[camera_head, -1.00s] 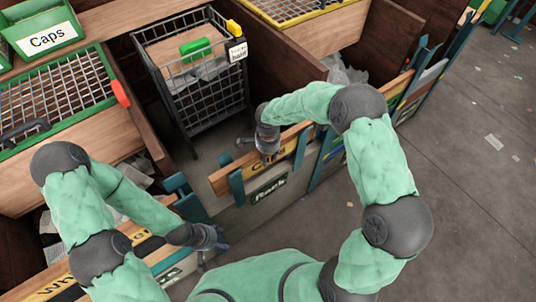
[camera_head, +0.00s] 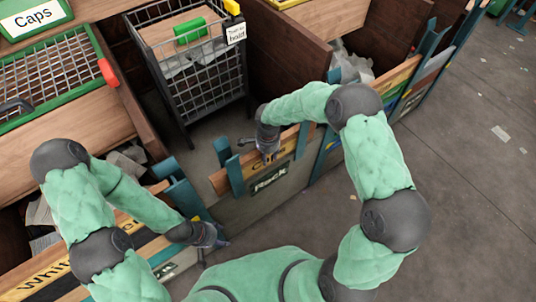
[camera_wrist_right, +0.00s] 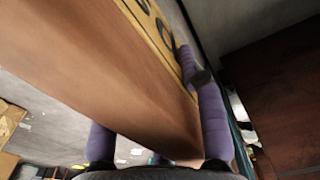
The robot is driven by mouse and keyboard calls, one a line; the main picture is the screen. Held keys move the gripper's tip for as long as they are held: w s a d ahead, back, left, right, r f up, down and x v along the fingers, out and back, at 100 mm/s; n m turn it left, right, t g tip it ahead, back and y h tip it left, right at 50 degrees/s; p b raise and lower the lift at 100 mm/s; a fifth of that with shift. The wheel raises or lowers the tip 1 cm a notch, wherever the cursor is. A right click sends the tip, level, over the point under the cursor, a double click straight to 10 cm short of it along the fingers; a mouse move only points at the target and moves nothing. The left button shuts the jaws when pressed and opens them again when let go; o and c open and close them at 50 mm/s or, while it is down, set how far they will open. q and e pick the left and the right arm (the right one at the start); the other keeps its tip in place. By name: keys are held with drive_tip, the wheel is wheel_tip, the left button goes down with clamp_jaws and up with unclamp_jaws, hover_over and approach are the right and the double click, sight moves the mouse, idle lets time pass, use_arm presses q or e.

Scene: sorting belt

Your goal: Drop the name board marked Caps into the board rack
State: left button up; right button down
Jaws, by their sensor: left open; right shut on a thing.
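The name board (camera_head: 220,182) is a wooden strip with a yellow face plate; its lettering is partly covered by my right gripper. My right gripper (camera_head: 267,157) is shut on it from above near its middle. In the right wrist view the board (camera_wrist_right: 110,75) lies between the purple fingers. The board rack (camera_head: 235,175) has teal posts on a grey panel with a dark label (camera_head: 270,178). The board is at the panel's top edge, with a post in front of its left part; whether it rests there is hidden. My left gripper (camera_head: 215,240) is open and empty, lower left.
A wire cart (camera_head: 205,85) with a green-handled item stands behind the rack. A green crate marked Caps (camera_head: 35,18) is at the upper left. Another board (camera_head: 40,278) with lettering lies lower left. Wooden partitions flank the bay; open floor is at the right.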

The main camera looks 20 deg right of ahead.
drive_tip(key=shift+w, duration=0.1)
idle(0.3)
drive_tip(key=shift+f, duration=0.55)
drive_tip(key=c, duration=0.7)
unclamp_jaws()
drive_tip(key=shift+f, duration=0.1)
wheel_tip(320, 180, up, 12)
drive_tip(key=shift+r, duration=0.1)
